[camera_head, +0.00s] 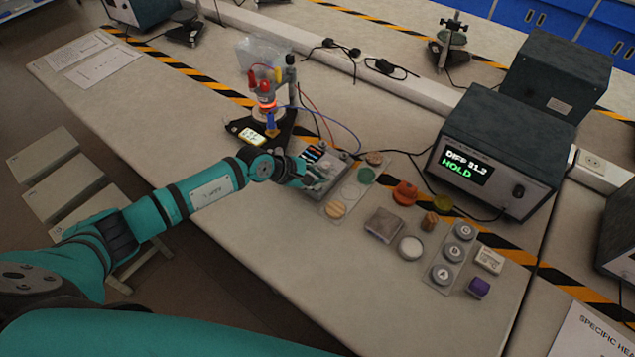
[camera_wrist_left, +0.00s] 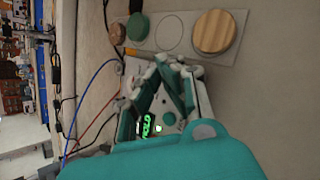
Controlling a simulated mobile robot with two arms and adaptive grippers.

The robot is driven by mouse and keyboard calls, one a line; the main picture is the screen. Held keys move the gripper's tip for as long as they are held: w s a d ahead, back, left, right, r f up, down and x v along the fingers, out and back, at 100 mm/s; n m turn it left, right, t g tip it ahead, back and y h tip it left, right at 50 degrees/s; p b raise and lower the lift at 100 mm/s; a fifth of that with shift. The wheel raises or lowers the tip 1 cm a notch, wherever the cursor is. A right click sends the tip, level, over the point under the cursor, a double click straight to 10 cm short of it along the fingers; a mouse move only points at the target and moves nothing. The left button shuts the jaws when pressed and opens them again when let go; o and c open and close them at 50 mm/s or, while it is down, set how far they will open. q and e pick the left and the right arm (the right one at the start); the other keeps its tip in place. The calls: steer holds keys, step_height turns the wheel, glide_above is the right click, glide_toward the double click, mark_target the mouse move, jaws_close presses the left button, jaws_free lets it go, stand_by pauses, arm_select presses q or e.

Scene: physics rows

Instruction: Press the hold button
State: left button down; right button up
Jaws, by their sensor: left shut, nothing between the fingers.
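A small grey meter box (camera_head: 339,164) with a dark screen (camera_head: 311,153) stands mid-table in the head view. Which of these is the hold button, I cannot tell. My left gripper (camera_head: 318,184) is shut and empty, over the box's near part. Its fingers (camera_wrist_left: 163,68) hide part of the box; contact is unclear. The large display unit (camera_head: 467,165) reads "DIFF 31.2" and "HOLD" in green. My right gripper is not in view.
A clear strip with round discs (camera_head: 336,209) lies right beside the box. A block (camera_head: 383,224) and weights tray (camera_head: 441,273) lie right. The front left tabletop is clear.

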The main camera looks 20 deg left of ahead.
arm_select(q)
steer(key=shift+r, duration=0.45)
steer(key=shift+r, duration=0.1)
step_height(320, 180, up, 5)
steer(key=p, duration=0.4)
stand_by(0.6)
steer(key=shift+a+f, duration=0.1)
steer(key=shift+f, duration=0.1)
